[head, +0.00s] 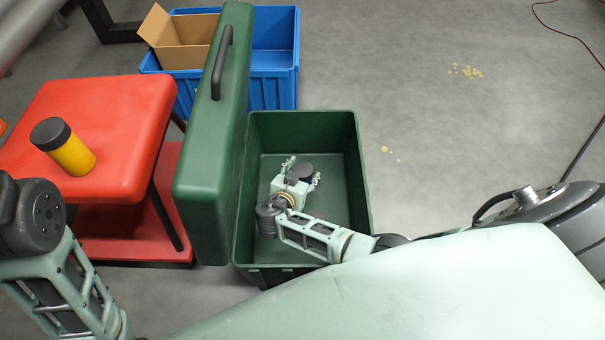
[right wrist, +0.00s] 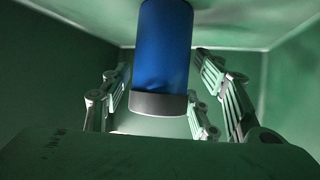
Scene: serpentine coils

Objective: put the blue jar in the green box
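The green box (head: 362,190) stands open on the floor, its lid (head: 212,140) upright along its left side. My right gripper (head: 302,171) is down inside the box. The blue jar (right wrist: 165,45) is between its fingers in the right wrist view, with a grey end band toward the camera. Gaps show between the jar and the fingers on both sides, so the gripper looks open around it. In the head view mainly the jar's dark top shows among the fingers. Whether the jar rests on the box floor is hard to tell. My left gripper is out of view.
A red table (head: 100,105) at left carries a yellow jar with a dark cap (head: 70,150). A blue crate (head: 275,75) holding a cardboard box (head: 185,40) stands behind the green box. The floor to the right is mostly free, with small yellow spots.

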